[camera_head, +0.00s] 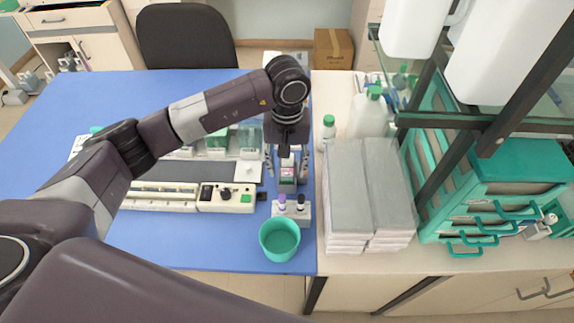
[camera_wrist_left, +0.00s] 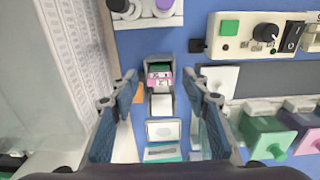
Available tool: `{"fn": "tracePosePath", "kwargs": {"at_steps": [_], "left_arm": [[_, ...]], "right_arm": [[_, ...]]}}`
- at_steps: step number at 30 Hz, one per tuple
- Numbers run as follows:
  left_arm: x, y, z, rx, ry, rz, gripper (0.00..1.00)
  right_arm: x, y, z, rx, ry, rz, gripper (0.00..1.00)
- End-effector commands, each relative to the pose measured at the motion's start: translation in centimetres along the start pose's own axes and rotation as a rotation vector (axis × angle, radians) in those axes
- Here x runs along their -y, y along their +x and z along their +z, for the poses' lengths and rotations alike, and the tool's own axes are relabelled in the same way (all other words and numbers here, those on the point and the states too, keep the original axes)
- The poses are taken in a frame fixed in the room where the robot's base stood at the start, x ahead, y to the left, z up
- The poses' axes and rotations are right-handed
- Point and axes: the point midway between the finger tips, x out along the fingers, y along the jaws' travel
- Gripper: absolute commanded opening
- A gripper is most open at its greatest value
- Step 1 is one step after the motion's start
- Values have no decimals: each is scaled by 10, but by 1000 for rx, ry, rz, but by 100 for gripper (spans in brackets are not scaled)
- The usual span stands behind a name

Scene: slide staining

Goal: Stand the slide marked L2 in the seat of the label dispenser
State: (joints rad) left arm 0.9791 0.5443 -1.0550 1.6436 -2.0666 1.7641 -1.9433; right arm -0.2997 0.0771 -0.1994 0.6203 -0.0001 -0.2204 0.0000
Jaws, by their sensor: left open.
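My left gripper (camera_head: 286,174) is open above a small grey device, which looks like the label dispenser (camera_head: 288,186). In the left wrist view the two blue-grey fingers stand apart on either side of the dispenser (camera_wrist_left: 163,130), with a gap on both sides. My right gripper is not in view.
A rack with purple- and black-capped bottles (camera_head: 291,209) and a teal cup (camera_head: 280,240) stand in front of the dispenser. A control panel (camera_head: 226,197) lies to its left. Stacked grey-topped boxes (camera_head: 370,185) and a white bottle (camera_head: 369,113) stand to the right.

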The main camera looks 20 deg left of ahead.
Motion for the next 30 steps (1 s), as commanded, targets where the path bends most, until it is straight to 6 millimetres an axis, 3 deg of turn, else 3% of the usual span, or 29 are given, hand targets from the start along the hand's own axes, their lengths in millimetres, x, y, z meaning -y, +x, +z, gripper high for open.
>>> {"fn": "tracePosePath", "kwargs": {"at_steps": [4,8,21,30], "left_arm": [[0,-2,0,0,0,0,43],[0,-17,-1,-3,1,2,43],[0,-103,-1,-3,0,1,43],[0,-120,0,0,0,0,43]], "right_arm": [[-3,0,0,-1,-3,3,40],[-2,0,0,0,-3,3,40],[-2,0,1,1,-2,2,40],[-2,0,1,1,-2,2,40]]}}
